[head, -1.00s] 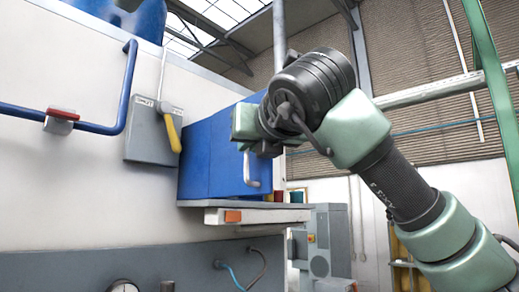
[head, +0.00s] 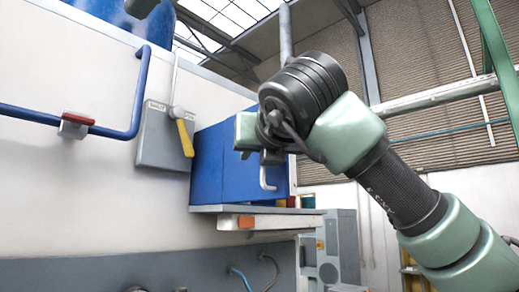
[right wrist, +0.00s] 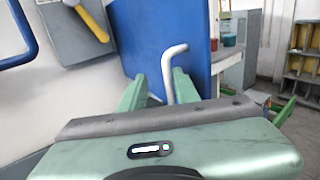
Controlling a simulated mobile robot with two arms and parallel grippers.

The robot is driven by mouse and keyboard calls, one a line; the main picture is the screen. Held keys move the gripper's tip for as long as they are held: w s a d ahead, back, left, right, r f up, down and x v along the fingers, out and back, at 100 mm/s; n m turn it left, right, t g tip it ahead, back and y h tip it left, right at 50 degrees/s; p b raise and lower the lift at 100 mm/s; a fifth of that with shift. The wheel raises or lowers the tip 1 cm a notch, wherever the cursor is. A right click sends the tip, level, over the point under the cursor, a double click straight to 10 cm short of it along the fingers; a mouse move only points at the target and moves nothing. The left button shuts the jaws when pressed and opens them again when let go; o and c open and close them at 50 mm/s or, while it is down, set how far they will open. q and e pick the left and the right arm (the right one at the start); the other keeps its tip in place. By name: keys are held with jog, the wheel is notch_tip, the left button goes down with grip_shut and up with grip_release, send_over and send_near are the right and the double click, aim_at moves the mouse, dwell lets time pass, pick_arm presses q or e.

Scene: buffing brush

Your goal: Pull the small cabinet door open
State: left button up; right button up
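The small blue cabinet (head: 222,165) stands on a grey ledge beside the white machine wall. Its door looks shut. A pale bent bar handle (head: 265,178) hangs on its front and also shows in the right wrist view (right wrist: 168,72). My right gripper (right wrist: 158,88) has its two green fingers apart, with the handle between them, closer to the right finger. I cannot tell whether they touch. In the head view my right wrist and gripper (head: 247,132) cover the upper handle and part of the door; the fingertips are hard to make out. My left gripper is not in view.
A grey switch box (head: 160,150) with a yellow lever (head: 185,138) is left of the cabinet. A blue pipe rail (head: 138,95) runs along the wall. Red and teal containers (right wrist: 229,40) stand right of the cabinet. The space right of the door looks open.

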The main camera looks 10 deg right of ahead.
jog(key=s+b, duration=0.3)
jog(key=s, duration=0.5)
jog(key=shift+r, duration=0.15)
jog(key=shift+s, duration=0.1)
dwell(0.4)
